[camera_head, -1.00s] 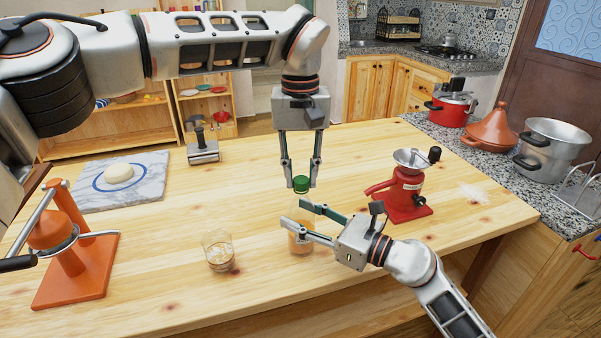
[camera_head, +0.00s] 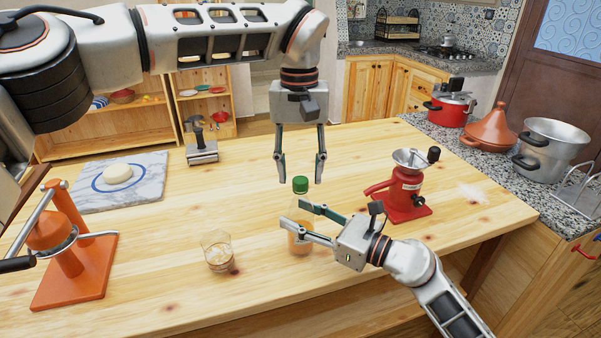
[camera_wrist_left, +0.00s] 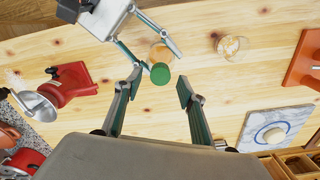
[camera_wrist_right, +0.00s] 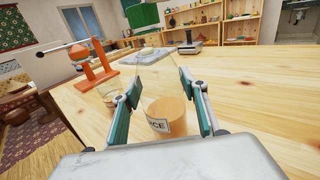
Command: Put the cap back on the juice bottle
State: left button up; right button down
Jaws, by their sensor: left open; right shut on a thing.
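The juice bottle (camera_head: 301,241) stands upright on the wooden table, clear with orange juice low inside. In the right wrist view its juice and label show (camera_wrist_right: 168,116). My right gripper (camera_head: 296,220) is shut on the bottle's body from the right. The green cap (camera_head: 300,185) sits at the top of the bottle; it also shows in the right wrist view (camera_wrist_right: 142,15). Whether it is seated fully I cannot tell. My left gripper (camera_head: 300,181) points down with its fingers open, above and around the cap without touching it; the left wrist view shows the cap (camera_wrist_left: 160,74) between the fingertips.
A glass (camera_head: 217,250) stands left of the bottle. A red grinder (camera_head: 403,190) stands to the right. An orange press (camera_head: 75,262) and a marble board (camera_head: 145,180) with dough are at the left. The table between glass and board is clear.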

pick_arm(q)
notch_tip(320, 180, up, 4)
jog(key=shift+f, duration=0.25)
jog(key=shift+c, duration=0.5)
